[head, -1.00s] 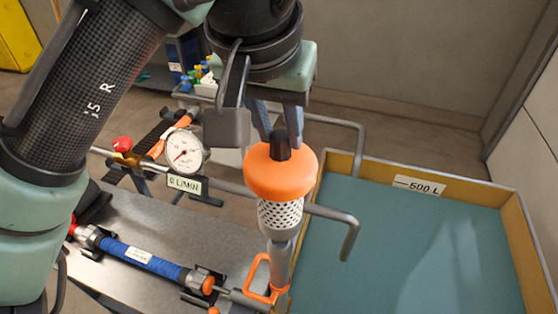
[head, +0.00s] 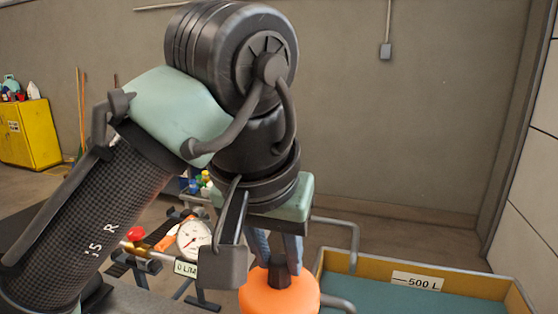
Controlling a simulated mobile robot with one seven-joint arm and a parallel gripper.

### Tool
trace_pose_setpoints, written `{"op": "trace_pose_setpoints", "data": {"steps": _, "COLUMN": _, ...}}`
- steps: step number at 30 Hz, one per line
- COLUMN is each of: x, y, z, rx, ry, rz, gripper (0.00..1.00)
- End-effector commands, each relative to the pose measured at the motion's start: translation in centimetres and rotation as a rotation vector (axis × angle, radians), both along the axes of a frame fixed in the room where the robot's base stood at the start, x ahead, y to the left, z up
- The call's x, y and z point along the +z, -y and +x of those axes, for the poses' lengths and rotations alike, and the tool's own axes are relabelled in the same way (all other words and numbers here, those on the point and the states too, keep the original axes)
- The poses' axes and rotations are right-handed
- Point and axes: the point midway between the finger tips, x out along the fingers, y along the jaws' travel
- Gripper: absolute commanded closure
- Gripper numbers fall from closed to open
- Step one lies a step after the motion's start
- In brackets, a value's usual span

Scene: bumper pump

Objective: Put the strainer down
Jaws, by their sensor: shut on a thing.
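My gripper (head: 276,258) is shut on the dark stem on top of the strainer's orange float (head: 280,294). The float hangs upright below the jaws at the bottom edge of the head view. The strainer's lower part is cut off by that edge, so I cannot tell whether it touches anything. The gripper and float show just left of the near corner of the tank.
The yellow-walled tank (head: 402,272) labelled 500 L, with blue-green contents, is at lower right. A round gauge (head: 193,240) and a red knob (head: 137,233) are left of the gripper. Grey bent pipes (head: 345,225) stand behind. A yellow cabinet (head: 28,133) stands far left.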

Motion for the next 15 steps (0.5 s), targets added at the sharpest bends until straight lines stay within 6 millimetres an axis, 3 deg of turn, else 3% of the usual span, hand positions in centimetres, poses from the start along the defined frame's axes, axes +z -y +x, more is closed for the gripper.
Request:
{"op": "trace_pose_setpoints", "data": {"steps": 8, "x": -4.1, "y": 0.1, "z": 1.9, "rx": 0.004, "ry": -0.005, "rz": -0.005, "gripper": 1.0}}
{"op": "trace_pose_setpoints", "data": {"steps": 15, "x": -10.6, "y": 0.0, "z": 3.9, "rx": 0.037, "ry": -0.007, "rz": -0.006, "gripper": 1.0}}
